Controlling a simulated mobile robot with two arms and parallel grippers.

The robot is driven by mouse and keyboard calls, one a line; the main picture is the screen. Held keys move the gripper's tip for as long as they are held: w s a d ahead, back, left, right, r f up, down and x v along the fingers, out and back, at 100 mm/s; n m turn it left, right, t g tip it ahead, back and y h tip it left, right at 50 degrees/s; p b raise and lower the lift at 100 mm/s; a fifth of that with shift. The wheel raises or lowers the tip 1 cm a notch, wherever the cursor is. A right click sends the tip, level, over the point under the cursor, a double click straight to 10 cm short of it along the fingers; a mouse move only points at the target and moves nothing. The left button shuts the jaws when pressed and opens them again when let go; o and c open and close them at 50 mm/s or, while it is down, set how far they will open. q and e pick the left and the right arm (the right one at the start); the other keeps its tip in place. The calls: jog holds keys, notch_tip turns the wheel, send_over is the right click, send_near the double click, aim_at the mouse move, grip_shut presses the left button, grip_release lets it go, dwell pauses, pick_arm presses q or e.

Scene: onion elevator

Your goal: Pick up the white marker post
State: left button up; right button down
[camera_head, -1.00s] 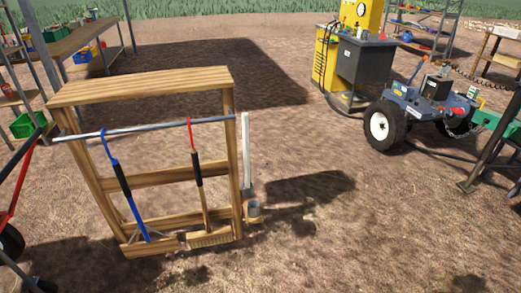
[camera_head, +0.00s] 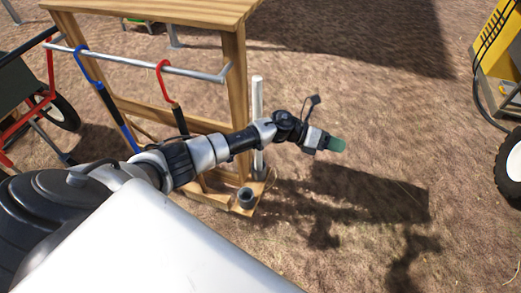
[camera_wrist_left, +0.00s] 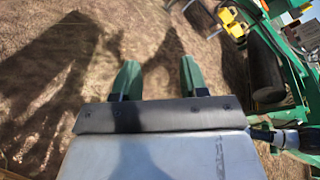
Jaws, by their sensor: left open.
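The white marker post (camera_head: 257,97) stands upright beside the right leg of a wooden rack in the head view. My left forearm crosses in front of its middle. Its lower part shows below the arm, near a wooden foot that bears a small dark cup (camera_head: 247,199). My left gripper (camera_head: 337,145) is to the right of the post, apart from it, pointing right. In the left wrist view its two green fingers (camera_wrist_left: 159,78) are spread with only bare ground beyond them. The post cannot be made out there. My right gripper is not in view.
The wooden rack (camera_head: 233,85) carries a metal bar with a blue-hooked tool (camera_head: 88,65) and a red-hooked tool (camera_head: 164,82). A wheelbarrow (camera_head: 30,85) stands at left. A yellow unit (camera_head: 497,50) and a wheel are at right. Bare dirt lies right of the rack.

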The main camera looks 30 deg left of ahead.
pick_arm(q)
notch_tip(320, 180, up, 4)
jog(key=m+g+y+b, duration=0.1)
jog(key=m+g, duration=0.2)
jog(key=m, duration=0.5)
jog(key=m+y+b, duration=0.5)
jog(key=m+y, duration=0.9)
jog(key=y, duration=0.3)
send_near(258, 80)
notch_tip(258, 80, down, 2)
jog(key=shift+t, duration=0.4)
jog(key=x, duration=0.2)
jog(key=a+x, duration=0.1)
jog(key=x, duration=0.1)
jog(key=shift+a+f, duration=0.1)
jog(key=shift+f, duration=0.05)
jog(key=b+x, duration=0.1)
jog(key=x, duration=0.4)
jog(key=shift+w+f, duration=0.1)
jog(key=shift+f, duration=0.2)
jog(key=shift+w+f, duration=0.1)
jog(key=shift+f, duration=0.05)
grip_shut()
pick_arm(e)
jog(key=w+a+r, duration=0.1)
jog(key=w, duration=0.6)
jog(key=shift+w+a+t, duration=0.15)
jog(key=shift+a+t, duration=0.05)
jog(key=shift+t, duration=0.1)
